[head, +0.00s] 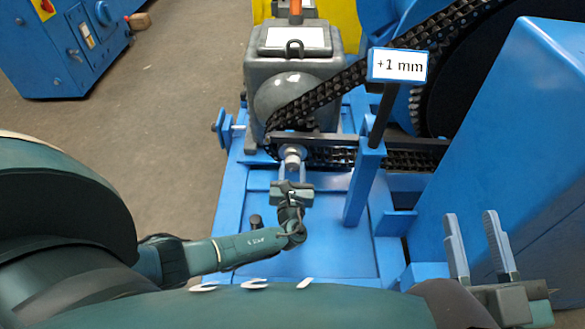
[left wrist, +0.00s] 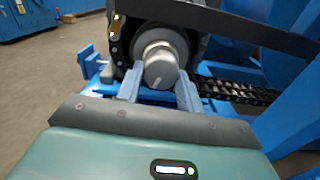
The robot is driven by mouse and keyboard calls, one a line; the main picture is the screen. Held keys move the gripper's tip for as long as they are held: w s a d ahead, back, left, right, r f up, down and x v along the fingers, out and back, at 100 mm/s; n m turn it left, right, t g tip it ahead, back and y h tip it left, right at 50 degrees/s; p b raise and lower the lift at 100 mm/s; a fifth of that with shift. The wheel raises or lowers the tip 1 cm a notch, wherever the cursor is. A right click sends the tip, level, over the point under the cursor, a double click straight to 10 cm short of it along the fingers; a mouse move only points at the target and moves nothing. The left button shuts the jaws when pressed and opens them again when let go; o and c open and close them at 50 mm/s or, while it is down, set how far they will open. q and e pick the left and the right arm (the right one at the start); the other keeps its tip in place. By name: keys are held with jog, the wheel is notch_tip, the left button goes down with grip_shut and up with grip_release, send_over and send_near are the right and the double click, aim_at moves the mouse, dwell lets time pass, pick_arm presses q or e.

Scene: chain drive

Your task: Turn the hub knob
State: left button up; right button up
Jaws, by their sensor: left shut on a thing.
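The hub knob (left wrist: 162,72) is a grey metal cylinder with a light mark on its face. It sits at the centre of the dark round hub in the left wrist view, and shows as a small grey cylinder (head: 292,155) in the head view. My left gripper (left wrist: 161,93) has one finger on each side of the knob and is shut on it. In the head view my left gripper (head: 292,172) reaches the knob from the front. My right gripper (head: 478,245) is at the lower right with its two fingers apart, empty, away from the knob.
A black chain (head: 345,80) runs from the hub up to the right, with a lower run beside it. A sign reading "+1 mm" (head: 398,66) stands on a post to the right. A grey motor housing (head: 292,55) is behind. A large blue guard (head: 510,130) fills the right.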

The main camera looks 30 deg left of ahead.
pick_arm(q)
jog(key=o, duration=1)
pick_arm(e)
jog(key=shift+s+f+h, duration=0.2)
jog(key=shift+f+h, duration=0.1)
jog(key=shift+f, duration=0.35)
jog(key=shift+r, duration=0.15)
